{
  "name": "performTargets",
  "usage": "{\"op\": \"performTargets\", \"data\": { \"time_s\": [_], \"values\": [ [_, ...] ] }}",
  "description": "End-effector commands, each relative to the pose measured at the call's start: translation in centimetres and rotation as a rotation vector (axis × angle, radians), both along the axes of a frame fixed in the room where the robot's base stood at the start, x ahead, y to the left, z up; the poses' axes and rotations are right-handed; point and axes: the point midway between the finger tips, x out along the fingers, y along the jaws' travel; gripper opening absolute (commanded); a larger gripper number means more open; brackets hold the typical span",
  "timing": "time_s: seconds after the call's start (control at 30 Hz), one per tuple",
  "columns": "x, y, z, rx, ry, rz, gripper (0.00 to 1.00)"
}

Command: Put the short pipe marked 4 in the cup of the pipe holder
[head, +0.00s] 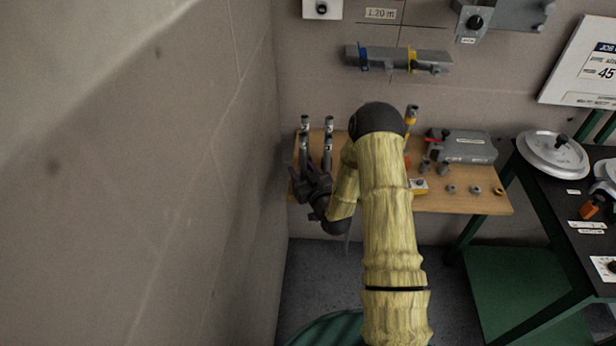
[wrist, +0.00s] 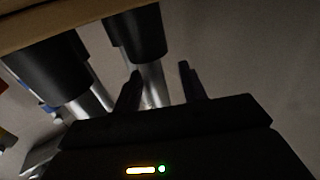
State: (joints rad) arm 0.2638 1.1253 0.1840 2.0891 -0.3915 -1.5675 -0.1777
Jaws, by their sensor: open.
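Several short grey pipes stand upright in two rows at the left end of the wooden shelf. Two back pipes (head: 304,123) (head: 329,124) and two front pipes (head: 303,150) (head: 327,152) show in the head view. Their number marks are too small to read, so I cannot tell which is 4. My gripper (head: 314,183) is open at the shelf's front left edge, close to the front pipes. In the wrist view my gripper (wrist: 160,70) has its fingers apart, with a dark-sleeved pipe (wrist: 150,85) showing between them; contact cannot be told. I cannot identify the pipe holder's cup for certain.
The wooden shelf (head: 465,202) also bears a grey box (head: 468,147), a yellow-banded upright part (head: 411,115) and small fittings. My arm hides the shelf's middle. A wall is close on the left. A dark bench with a round lid (head: 553,152) stands right.

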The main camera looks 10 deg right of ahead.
Motion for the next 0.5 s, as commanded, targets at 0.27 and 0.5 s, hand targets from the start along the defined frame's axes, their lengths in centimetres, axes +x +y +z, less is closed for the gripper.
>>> {"op": "performTargets", "data": {
  "time_s": [0.27,0.5],
  "values": [
    [-3.0,-1.1,-0.2,0.0,0.002,-0.007,0.42],
    [-7.5,-2.0,-0.3,-0.001,0.005,-0.007,0.42]
  ]
}}
